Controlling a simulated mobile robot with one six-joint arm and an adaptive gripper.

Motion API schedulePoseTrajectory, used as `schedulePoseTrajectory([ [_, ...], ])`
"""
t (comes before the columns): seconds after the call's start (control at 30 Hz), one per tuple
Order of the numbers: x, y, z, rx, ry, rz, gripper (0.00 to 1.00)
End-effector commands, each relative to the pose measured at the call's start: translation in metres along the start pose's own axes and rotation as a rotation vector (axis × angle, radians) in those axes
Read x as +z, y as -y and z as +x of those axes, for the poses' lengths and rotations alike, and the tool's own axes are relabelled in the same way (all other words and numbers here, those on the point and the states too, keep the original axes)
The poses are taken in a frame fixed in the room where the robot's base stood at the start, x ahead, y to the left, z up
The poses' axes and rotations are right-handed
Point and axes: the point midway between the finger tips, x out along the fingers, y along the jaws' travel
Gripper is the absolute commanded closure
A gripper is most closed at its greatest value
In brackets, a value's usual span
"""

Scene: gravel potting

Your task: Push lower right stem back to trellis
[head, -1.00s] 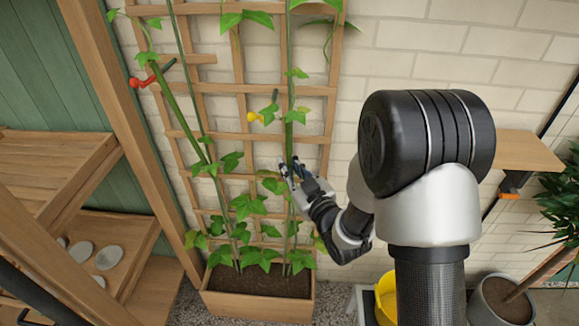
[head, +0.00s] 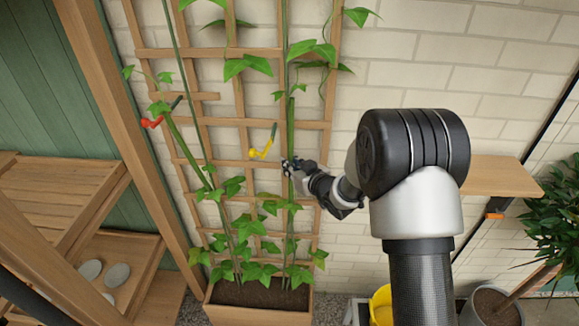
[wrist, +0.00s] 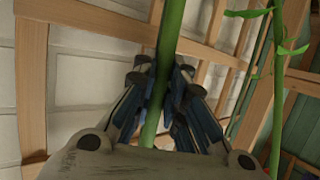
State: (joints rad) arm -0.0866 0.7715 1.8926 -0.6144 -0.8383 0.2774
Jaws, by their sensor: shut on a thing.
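The wooden trellis (head: 262,122) stands against the brick wall with green climbing stems on it. The right stem (head: 291,125) rises from the planter along the trellis's right part. My gripper (head: 287,167) is at this stem, below and right of the yellow clip (head: 258,153). In the wrist view my gripper (wrist: 160,98) is shut on the thick green stem (wrist: 171,35), with fingers on both sides of it. The stem passes down between the fingers, which hide part of it. Whether the stem touches the trellis slats cannot be told.
A red clip (head: 151,122) is on the left stem (head: 184,146). The wooden planter (head: 258,316) stands below the trellis. Wooden shelves (head: 70,205) are at the left. A wall shelf (head: 495,176), yellow bucket (head: 381,305) and potted plant (head: 492,305) are at the right.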

Motion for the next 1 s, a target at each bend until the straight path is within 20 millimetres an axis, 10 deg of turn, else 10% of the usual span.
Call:
schedulePoseTrajectory([
  [0.5, -0.005, -0.009, 0.0115, -0.006, 0.039, 0.026, 1.0],
  [0.8, -0.0043, -0.0086, 0.0111, -0.006, 0.041, 0.026, 0.69],
  [1.0, -0.004, -0.0083, 0.011, -0.007, 0.041, 0.026, 0.68],
])
